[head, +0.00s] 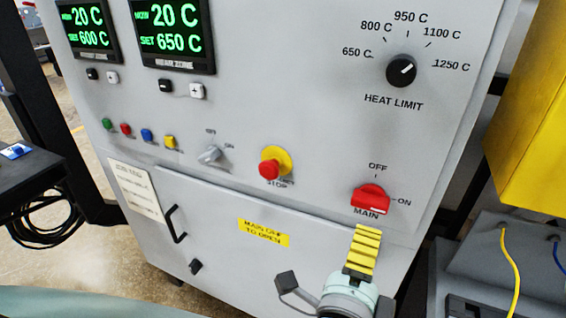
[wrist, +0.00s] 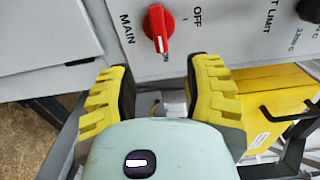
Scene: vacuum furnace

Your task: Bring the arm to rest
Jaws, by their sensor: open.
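My gripper (wrist: 160,68) is open and empty; its two yellow ribbed fingers stand wide apart in the wrist view. The head view shows my gripper (head: 362,250) at the lower right, in front of the grey cabinet (head: 330,130) and just below the red MAIN switch in the picture. The red MAIN switch (head: 371,198) is turned sideways, with its handle toward ON. It also shows in the wrist view (wrist: 158,28), beyond the gap between the fingers; no contact is visible.
Two displays (head: 172,32) read 20 C. A red and yellow STOP button (head: 270,168) and the HEAT LIMIT knob (head: 401,70) are on the panel. A door handle (head: 173,225) juts out below. A yellow box (head: 530,120) stands at right, with cables (head: 512,270) beneath.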

